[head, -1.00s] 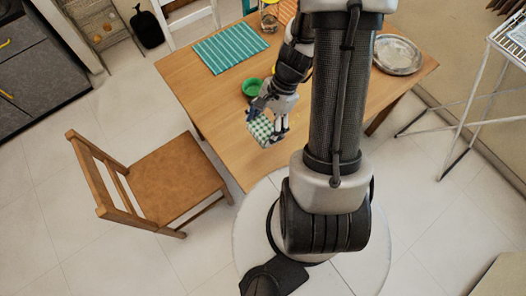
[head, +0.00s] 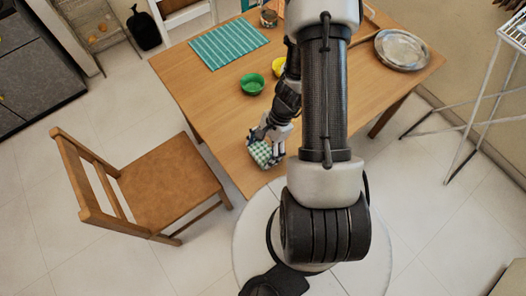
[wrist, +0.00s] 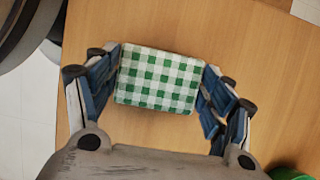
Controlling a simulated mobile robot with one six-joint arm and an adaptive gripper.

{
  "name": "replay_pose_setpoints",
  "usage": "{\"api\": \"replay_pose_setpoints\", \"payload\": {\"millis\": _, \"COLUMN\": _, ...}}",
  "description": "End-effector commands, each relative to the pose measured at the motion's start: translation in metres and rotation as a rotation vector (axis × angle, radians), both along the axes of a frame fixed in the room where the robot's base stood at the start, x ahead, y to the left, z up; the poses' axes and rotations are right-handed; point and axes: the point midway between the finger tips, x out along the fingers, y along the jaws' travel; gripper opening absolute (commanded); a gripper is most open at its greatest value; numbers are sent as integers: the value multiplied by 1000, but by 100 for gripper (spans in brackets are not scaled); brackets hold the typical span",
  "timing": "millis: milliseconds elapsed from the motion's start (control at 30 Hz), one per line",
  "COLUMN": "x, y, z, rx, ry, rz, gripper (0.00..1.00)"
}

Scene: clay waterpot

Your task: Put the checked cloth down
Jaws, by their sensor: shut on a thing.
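The checked cloth (head: 262,154), green and white and folded into a block, is in my gripper near the table's front edge. In the wrist view the cloth (wrist: 158,80) sits between the two blue-padded fingers of my gripper (wrist: 160,88), which press on its left and right sides. In the head view my gripper (head: 266,148) points down at the wooden table (head: 215,112). The cloth is low over the tabletop; I cannot tell whether it touches it.
A green bowl (head: 252,85) and a yellow bowl (head: 279,67) stand farther back. A striped teal mat (head: 228,46) lies at the back left, a silver plate (head: 402,50) at the right. A wooden chair (head: 165,185) stands left. The tabletop left of my gripper is clear.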

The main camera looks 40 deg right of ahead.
Motion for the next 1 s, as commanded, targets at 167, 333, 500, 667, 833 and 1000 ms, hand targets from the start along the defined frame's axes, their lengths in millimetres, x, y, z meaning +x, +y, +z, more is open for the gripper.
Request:
{"api": "replay_pose_setpoints", "payload": {"millis": 167, "x": 1, "y": 0, "z": -5, "rx": -1, "ry": -2, "rz": -1, "gripper": 52}}
{"api": "replay_pose_setpoints", "payload": {"millis": 333, "x": 0, "y": 0, "z": -7, "rx": -1, "ry": -1, "rz": 0, "gripper": 52}}
{"api": "replay_pose_setpoints", "payload": {"millis": 500, "x": 0, "y": 0, "z": -8, "rx": -1, "ry": -1, "rz": 1, "gripper": 80}}
{"api": "replay_pose_setpoints", "payload": {"millis": 667, "x": 0, "y": 0, "z": -8, "rx": -1, "ry": -1, "rz": 1, "gripper": 91}}
{"api": "replay_pose_setpoints", "payload": {"millis": 833, "x": 0, "y": 0, "z": -8, "rx": -1, "ry": -1, "rz": 0, "gripper": 95}}
{"api": "replay_pose_setpoints", "payload": {"millis": 1000, "x": 0, "y": 0, "z": -8, "rx": -1, "ry": -1, "rz": 0, "gripper": 95}}
